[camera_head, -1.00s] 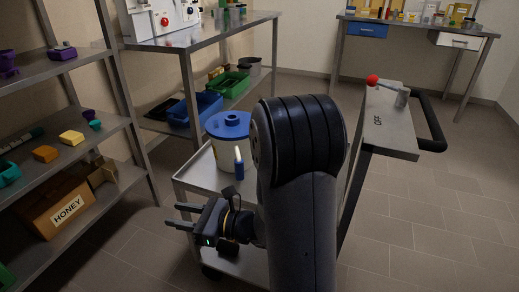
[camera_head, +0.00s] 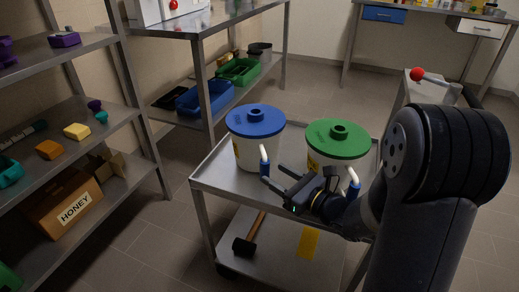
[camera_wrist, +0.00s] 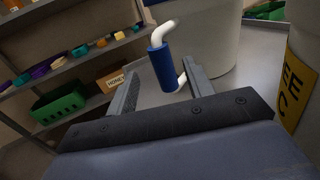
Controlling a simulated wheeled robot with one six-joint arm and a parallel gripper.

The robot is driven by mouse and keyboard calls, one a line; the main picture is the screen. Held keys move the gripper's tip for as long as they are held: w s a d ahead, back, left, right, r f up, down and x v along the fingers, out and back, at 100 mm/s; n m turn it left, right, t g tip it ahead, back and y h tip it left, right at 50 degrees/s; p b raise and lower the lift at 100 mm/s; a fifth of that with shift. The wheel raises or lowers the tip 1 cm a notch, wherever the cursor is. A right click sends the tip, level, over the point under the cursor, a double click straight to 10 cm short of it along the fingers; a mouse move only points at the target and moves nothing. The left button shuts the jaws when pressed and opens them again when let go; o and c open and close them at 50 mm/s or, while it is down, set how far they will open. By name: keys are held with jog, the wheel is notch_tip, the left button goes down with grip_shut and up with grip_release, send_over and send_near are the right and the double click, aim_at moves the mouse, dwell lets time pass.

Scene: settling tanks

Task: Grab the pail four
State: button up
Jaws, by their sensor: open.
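A white pail with a blue lid (camera_head: 255,122) stands on the cart, and a white pail with a green lid (camera_head: 338,140) stands to its right. The blue-lidded pail has a blue and white side handle (camera_head: 264,162); in the wrist view this handle (camera_wrist: 167,68) appears between my fingers, apart from both. My gripper (camera_head: 274,178) is open and empty, in front of the two pails and pointing left. A yellow label (camera_wrist: 293,92) on the right-hand pail in the wrist view reads partly "EE" and "C". No "four" is readable on either pail.
The metal cart (camera_head: 214,180) carries both pails; a mallet (camera_head: 250,235) lies on its lower shelf. A shelf unit with a honey box (camera_head: 72,208) stands left. Behind is a bench with a blue bin (camera_head: 205,98) and green bin (camera_head: 238,71) below.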

aim_at(265, 168)
jog(key=x, duration=0.1)
jog(key=b+x, duration=0.1)
jog(key=x, duration=0.3)
jog(key=shift+w+f, duration=0.1)
jog(key=shift+f, duration=0.15)
jog(key=shift+c, duration=0.3)
grip_shut()
